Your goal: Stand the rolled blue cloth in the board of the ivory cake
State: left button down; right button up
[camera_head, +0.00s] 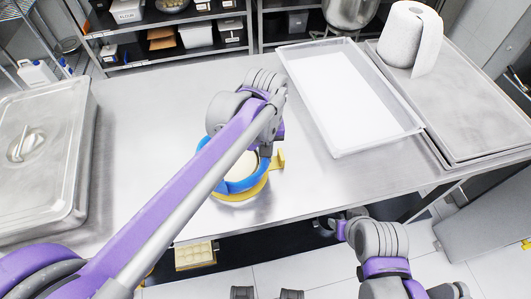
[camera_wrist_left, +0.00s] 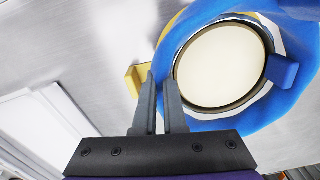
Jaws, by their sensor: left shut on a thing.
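The ivory cake (camera_head: 243,166) is a pale round disc near the table's middle; in the left wrist view (camera_wrist_left: 220,66) it has a thin metallic rim. The blue cloth (camera_head: 240,186) shows as a thick ring around it, also in the left wrist view (camera_wrist_left: 302,45). A yellow board (camera_head: 239,198) with a side tab lies under them; the tab shows in the left wrist view (camera_wrist_left: 134,82). My left gripper (camera_wrist_left: 161,80) is shut on the blue cloth's edge beside the tab. Its arm hides part of the cake and ring. My right gripper (camera_head: 330,227) is beyond the table's front edge, its jaws unclear.
A lidded steel container (camera_head: 45,165) stands at the left. A pale tray (camera_head: 345,95) lies right of the cake. A white paper roll (camera_head: 405,38) stands on a steel tray (camera_head: 465,100) farther right. The steel table around the cake is mostly bare.

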pick_arm(q)
jog(key=shift+f, duration=0.2)
jog(key=shift+r, duration=0.25)
dwell(0.4)
jog(key=c, duration=0.9)
grip_release()
notch_tip(320, 180, up, 11)
jog(key=shift+f+p, duration=0.1)
jog(key=shift+p, duration=0.35)
jog(key=shift+f, duration=0.1)
